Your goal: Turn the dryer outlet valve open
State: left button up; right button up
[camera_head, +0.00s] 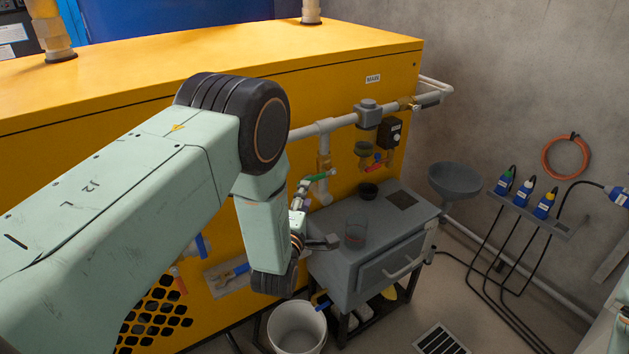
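The yellow cabinet (340,60) has grey piping (340,124) along its right part with several small valves. A green-handled valve (318,177) sits on a downward branch, and a red-handled valve (376,158) is farther right. I cannot tell which one is the dryer outlet valve. My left arm reaches across from the left and bends down in front of the cabinet. My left gripper (325,242) shows small and dark beside the wrist, below the green handle and near the grey bench. It is partly hidden and its finger opening is unclear. My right gripper is out of view.
A white bucket (297,328) stands below. A rack of blue connectors (525,200) with hanging cables is on the right.

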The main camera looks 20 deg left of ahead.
aim_at(310, 178)
pick_arm(q)
jog(key=w, duration=0.2)
jog(key=w+b, duration=0.1)
jog(key=w, duration=0.1)
jog(key=w+a+b, duration=0.1)
jog(key=w, duration=0.2)
jog(key=shift+a, duration=0.1)
jog(key=shift+w, duration=0.1)
jog(key=shift+c, duration=0.2)
grip_shut()
dwell(0.4)
